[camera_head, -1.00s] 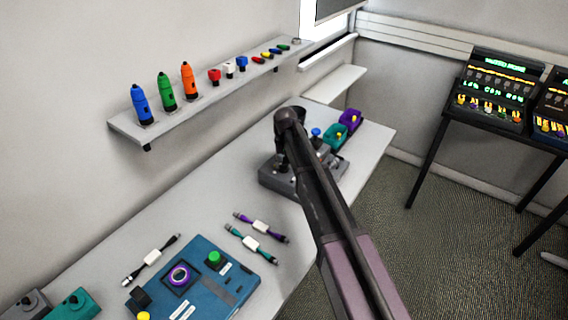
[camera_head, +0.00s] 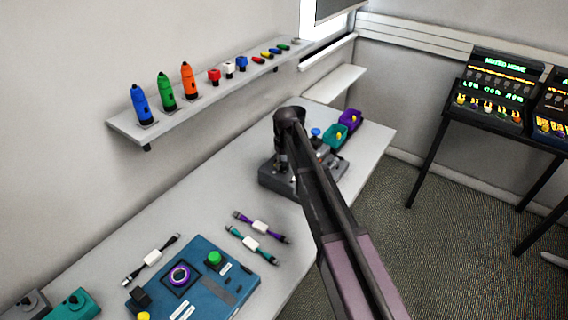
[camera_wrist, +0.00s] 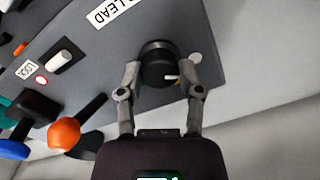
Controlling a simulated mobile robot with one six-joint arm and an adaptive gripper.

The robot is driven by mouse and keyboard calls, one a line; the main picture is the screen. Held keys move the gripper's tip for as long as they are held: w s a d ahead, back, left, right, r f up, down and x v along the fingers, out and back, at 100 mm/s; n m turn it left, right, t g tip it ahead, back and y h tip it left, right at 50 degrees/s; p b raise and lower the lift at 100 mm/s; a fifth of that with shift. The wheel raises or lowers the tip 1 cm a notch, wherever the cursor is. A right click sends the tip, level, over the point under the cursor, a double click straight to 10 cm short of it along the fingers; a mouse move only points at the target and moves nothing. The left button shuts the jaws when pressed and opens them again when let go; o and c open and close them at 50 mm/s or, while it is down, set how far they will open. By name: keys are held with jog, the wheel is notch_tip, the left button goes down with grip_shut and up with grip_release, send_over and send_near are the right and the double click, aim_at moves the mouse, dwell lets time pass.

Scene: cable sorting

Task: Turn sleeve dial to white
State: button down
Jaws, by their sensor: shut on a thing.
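In the wrist view, the sleeve dial (camera_wrist: 158,62) is a black round knob with a pale pointer mark on a grey machine panel (camera_wrist: 215,28). My gripper (camera_wrist: 160,76) is shut on the dial, one finger on each side. The pale mark sits at the dial's lower right edge, and a pale round spot lies on the panel to its right. In the head view, the grey machine (camera_head: 275,178) stands on the table, and my arm hides the dial and my fingertips.
An orange ball knob (camera_wrist: 64,133) and a blue knob (camera_wrist: 12,150) stick up near my gripper. A blue device (camera_head: 215,285) and several cables lie on the table (camera_head: 190,215). Teal (camera_head: 334,137) and purple bins (camera_head: 351,119) stand behind the machine. A wall shelf (camera_head: 205,98) holds coloured tools.

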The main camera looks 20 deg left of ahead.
aim_at(285, 164)
jog(key=shift+c, duration=1.3)
grip_release()
jog(key=shift+m, duration=0.4)
jog(key=m, duration=1.1)
notch_tip(285, 164, up, 14)
jog(key=p, duration=1.4)
jog(key=s+d+f+b, duration=0.1)
jog(key=s+d, duration=0.3)
jog(key=d, duration=0.5)
jog(key=s+d+f+n+b, duration=0.1)
jog(key=s+d, duration=0.3)
jog(key=d, duration=0.6)
jog(key=s+d+f+n+b, duration=0.1)
jog(key=s+d, duration=0.3)
jog(key=d, duration=0.5)
jog(key=shift+s+d+f+b, duration=0.3)
jog(key=shift+f+b, duration=0.45)
